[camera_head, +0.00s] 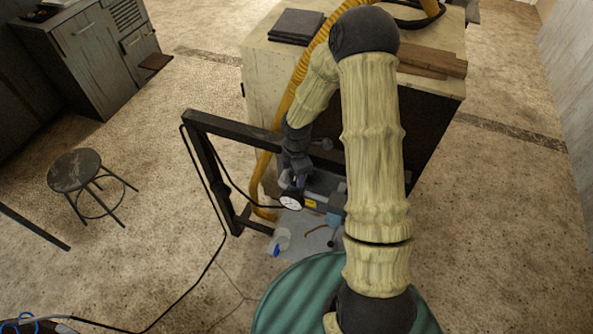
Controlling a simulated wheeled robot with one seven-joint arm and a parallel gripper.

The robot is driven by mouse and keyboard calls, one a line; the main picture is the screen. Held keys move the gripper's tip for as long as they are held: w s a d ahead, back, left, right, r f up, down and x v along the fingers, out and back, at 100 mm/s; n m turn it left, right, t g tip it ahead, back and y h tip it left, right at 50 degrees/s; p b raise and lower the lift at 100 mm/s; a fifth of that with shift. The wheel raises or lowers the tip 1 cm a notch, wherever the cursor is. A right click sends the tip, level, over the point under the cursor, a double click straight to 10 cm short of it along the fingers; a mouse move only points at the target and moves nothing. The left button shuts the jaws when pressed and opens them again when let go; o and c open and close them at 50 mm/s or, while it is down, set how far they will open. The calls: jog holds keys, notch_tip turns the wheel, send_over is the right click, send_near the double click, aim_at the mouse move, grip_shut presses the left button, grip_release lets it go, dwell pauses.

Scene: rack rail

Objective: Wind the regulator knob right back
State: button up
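My arm reaches over to a dark metal rack frame (235,129). My gripper (292,180) points down, right by a white-faced round gauge (291,203) on the equipment at the rack. The gripper is small and dark against dark parts, so I cannot tell whether its fingers are open or shut. The regulator knob cannot be made out clearly; the gripper and arm may hide it. A grey block (336,203) with a yellow label (310,204) sits just right of the gauge.
A pale cabinet (257,85) stands behind the rack, with a yellow corrugated hose (287,98) in front. A black cable (209,262) runs from the rack across the floor. A round stool (76,170) stands left. Open floor lies between stool and rack.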

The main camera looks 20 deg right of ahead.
jog(key=shift+w+a, duration=0.15)
dwell(0.3)
jog(key=o, duration=1)
jog(key=shift+r, duration=0.1)
notch_tip(320, 180, up, 17)
jog(key=shift+r+b, duration=0.15)
jog(key=shift+b, duration=0.65)
